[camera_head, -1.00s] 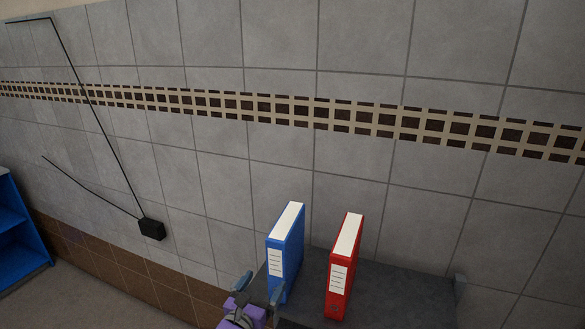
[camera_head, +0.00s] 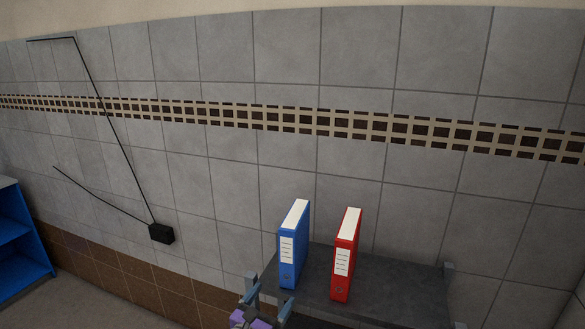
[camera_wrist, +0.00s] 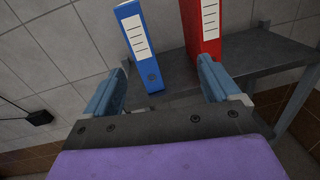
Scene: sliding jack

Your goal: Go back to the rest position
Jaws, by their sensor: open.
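My gripper (camera_head: 267,297) shows at the bottom of the head view, in front of the left end of a dark grey shelf (camera_head: 380,295). In the wrist view my gripper (camera_wrist: 163,78) has its two blue-grey fingers wide apart with nothing between them. A blue binder (camera_head: 293,245) stands upright on the shelf, beyond the fingers; it also shows in the wrist view (camera_wrist: 138,45). A red binder (camera_head: 345,255) stands upright to its right and shows behind the right finger in the wrist view (camera_wrist: 200,30).
A grey tiled wall (camera_head: 230,180) rises behind the shelf. A black box (camera_head: 161,233) with thin black lines is on the wall to the left. A blue shelf unit (camera_head: 22,240) stands at the far left. The floor (camera_head: 90,300) between looks clear.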

